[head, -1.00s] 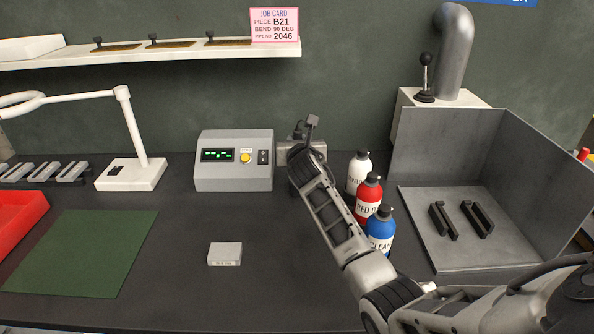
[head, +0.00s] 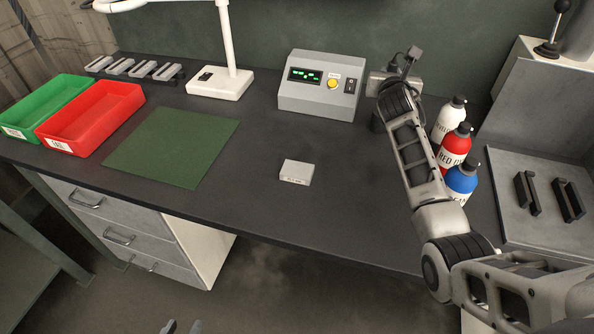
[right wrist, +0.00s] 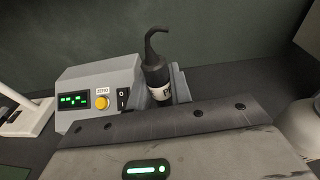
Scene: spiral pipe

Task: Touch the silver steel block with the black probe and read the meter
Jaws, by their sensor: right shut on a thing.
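The silver steel block (head: 297,171) lies on the dark bench in front of the meter, with a small label on its front face. The grey meter (head: 320,87) shows a lit green display, too small to read, and a yellow button. The black probe (right wrist: 156,72) stands upright beside the meter in the right wrist view, its cable curling up from the top. My right gripper (head: 392,88) is at the probe and shut on it; its fingers are mostly hidden by my wrist. My left gripper (head: 182,327) shows only its tips at the bottom edge, apart and empty, below the bench.
White, red (head: 454,148) and blue bottles stand close to the right of my right arm. A grey metal tray (head: 530,235) with black handles is further right. A green mat (head: 170,147), a red bin (head: 92,116), a green bin (head: 42,104) and a lamp (head: 222,82) are left. Bench around the block is clear.

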